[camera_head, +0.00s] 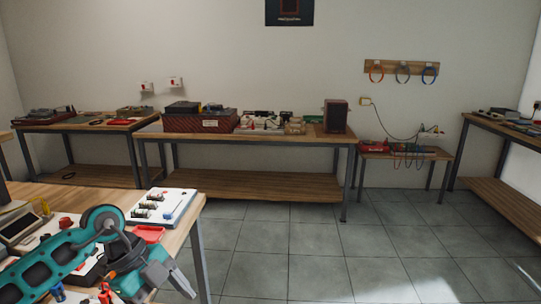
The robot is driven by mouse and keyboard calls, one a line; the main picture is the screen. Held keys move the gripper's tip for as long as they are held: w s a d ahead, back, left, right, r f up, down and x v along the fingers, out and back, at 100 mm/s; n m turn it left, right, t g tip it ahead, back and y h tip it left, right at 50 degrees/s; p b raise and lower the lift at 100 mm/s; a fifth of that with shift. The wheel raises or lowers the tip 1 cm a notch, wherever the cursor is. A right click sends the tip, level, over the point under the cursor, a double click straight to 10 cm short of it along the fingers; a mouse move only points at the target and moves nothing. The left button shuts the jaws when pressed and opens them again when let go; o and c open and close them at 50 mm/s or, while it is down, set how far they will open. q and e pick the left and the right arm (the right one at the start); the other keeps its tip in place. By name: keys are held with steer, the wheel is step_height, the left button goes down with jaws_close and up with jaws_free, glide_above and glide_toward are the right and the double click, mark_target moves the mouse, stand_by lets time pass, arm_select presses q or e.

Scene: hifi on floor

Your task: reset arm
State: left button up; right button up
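My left arm, teal and dark grey, comes in from the lower left over the near table. Its grey gripper end (166,278) hangs at the front right corner of that table, close to the table edge. The fingers are small and overlap in this view, so I cannot tell whether they are open or shut, and no held object can be made out. My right arm and gripper are not in view.
The near wooden table (184,234) carries a white board (163,206) with cylindrical parts, a red tray (149,233) and other electronics. Workbenches with equipment line the back wall; a dark speaker (335,116) stands on the middle one. Tiled floor (300,250) is clear ahead and right.

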arm_select(q)
steer(key=s+d+r+n+t+h, duration=0.1)
steer(key=s+d+r+t+h, duration=0.15)
steer(key=d+h, duration=0.45)
steer(key=s+d+r+n+t+h, duration=0.1)
steer(key=s+d+r+t+h, duration=0.1)
steer(key=d+t+h, duration=0.35)
steer(key=a+f+n+t+y, duration=0.85)
steer(key=f+n+y, duration=0.25)
steer(key=n, duration=0.4)
steer(key=s+a+f+n+g+y, duration=0.1)
steer(key=s+a+f+g+y, duration=0.1)
steer(key=s+f, duration=0.3)
steer(key=s+a+f+n+g+y, duration=0.1)
steer(key=s+f+n+g+y, duration=0.1)
steer(key=s+f, duration=0.3)
step_height(320, 180, down, 3)
steer(key=shift+s+a+r+g+y, duration=0.1)
steer(key=shift+s+a+g+y, duration=0.3)
steer(key=shift+g+y, duration=0.2)
